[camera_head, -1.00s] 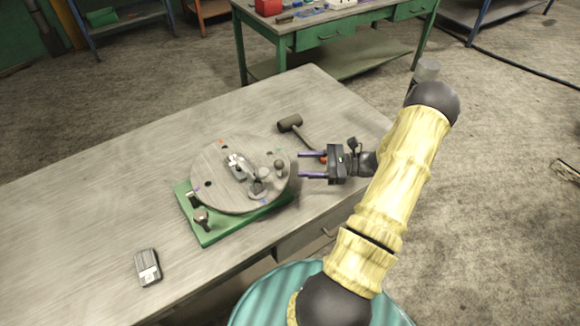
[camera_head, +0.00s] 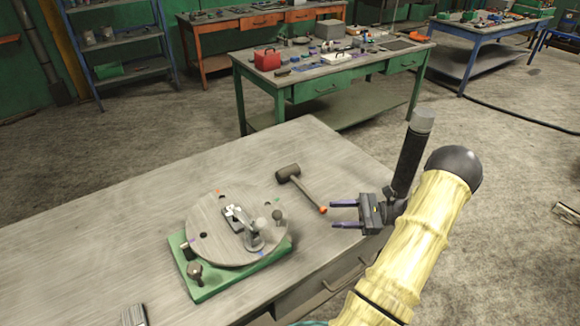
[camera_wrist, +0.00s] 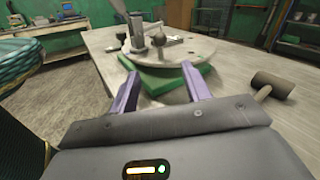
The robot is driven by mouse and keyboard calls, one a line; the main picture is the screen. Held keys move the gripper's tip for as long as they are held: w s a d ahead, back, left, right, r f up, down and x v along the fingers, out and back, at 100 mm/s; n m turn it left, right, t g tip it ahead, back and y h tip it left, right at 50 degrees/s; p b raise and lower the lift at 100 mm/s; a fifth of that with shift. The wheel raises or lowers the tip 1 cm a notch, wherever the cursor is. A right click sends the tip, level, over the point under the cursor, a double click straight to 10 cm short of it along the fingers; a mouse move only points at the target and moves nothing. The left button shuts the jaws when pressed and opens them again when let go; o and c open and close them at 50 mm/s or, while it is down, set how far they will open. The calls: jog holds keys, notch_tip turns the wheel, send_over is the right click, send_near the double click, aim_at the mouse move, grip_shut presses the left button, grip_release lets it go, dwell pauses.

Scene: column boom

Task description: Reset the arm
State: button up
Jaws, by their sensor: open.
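My gripper (camera_head: 345,215) is open and empty, with its two purple fingers apart. In the head view it hangs near the right edge of the wooden table, right of a round plate (camera_head: 215,240) on a green base (camera_head: 210,288). In the wrist view the fingers (camera_wrist: 160,90) point toward the green base (camera_wrist: 165,80) and the round plate (camera_wrist: 195,48), with nothing between the fingertips. My arm reaches in from the lower right.
A mallet (camera_head: 300,187) lies on the table (camera_head: 110,240) close to my fingertips. A metal clamp (camera_head: 243,225) stands on the plate. A grey device (camera_head: 134,315) is at the lower edge.

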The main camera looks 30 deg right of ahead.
jog(key=shift+a, duration=0.1)
jog(key=a+r+n+g+h+b, duration=0.1)
jog(key=a+n+g+h+b, duration=0.15)
jog(key=a+n+g, duration=0.6)
jog(key=s+a+n+g+h+b, duration=0.2)
jog(key=s+a+n+g+h, duration=0.15)
jog(key=a, duration=0.35)
jog(key=s+a+n+g+h+b, duration=0.2)
jog(key=s+a+h, duration=0.3)
jog(key=a, duration=0.3)
jog(key=w+a+r+n+t+h+p, duration=0.4)
jog(key=w+a+r+n+t+p, duration=0.1)
jog(key=w+r+n+t+p, duration=0.1)
jog(key=shift+w+r+n+t, duration=0.2)
jog(key=shift+n+t, duration=0.3)
jog(key=shift+n, duration=0.6)
jog(key=shift+s+d, duration=0.1)
jog(key=shift+s, duration=0.1)
